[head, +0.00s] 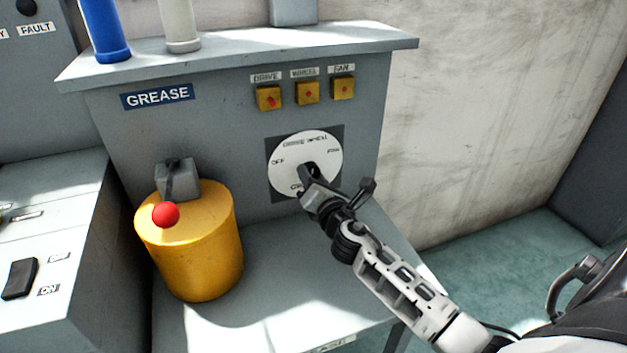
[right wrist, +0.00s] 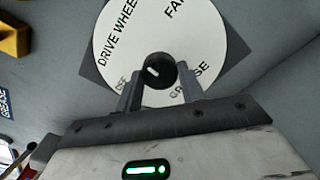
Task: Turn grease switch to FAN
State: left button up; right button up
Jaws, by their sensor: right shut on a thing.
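The grease switch is a white round dial (head: 290,160) on a dark square plate, on the grey cabinet's front. Its labels read OFF at left, DRIVE WHEEL at top, FAN at right and GREASE at bottom. The dial (right wrist: 215,55) also shows in the right wrist view. My right gripper (head: 308,177) reaches the dial's centre from the lower right. In the right wrist view its fingers are shut on the black knob (right wrist: 160,68), one on each side. A short white mark shows on the knob's face; which label it points to is unclear. My left gripper is out of view.
Three yellow boxes with red buttons, DRIVE (head: 268,98), WHEEL (head: 307,93) and FAN (head: 343,88), sit above the dial. A yellow cylinder (head: 190,260) and a red-ball lever (head: 166,214) stand at left. A blue GREASE sign (head: 157,96) is on the cabinet.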

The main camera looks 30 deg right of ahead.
jog(key=m, duration=1.2)
dwell(0.7)
jog(key=o, duration=1)
jog(key=shift+s, duration=0.15)
jog(key=v, duration=1.5)
jog(key=shift+s+p, duration=0.3)
jog(key=shift+s, duration=0.1)
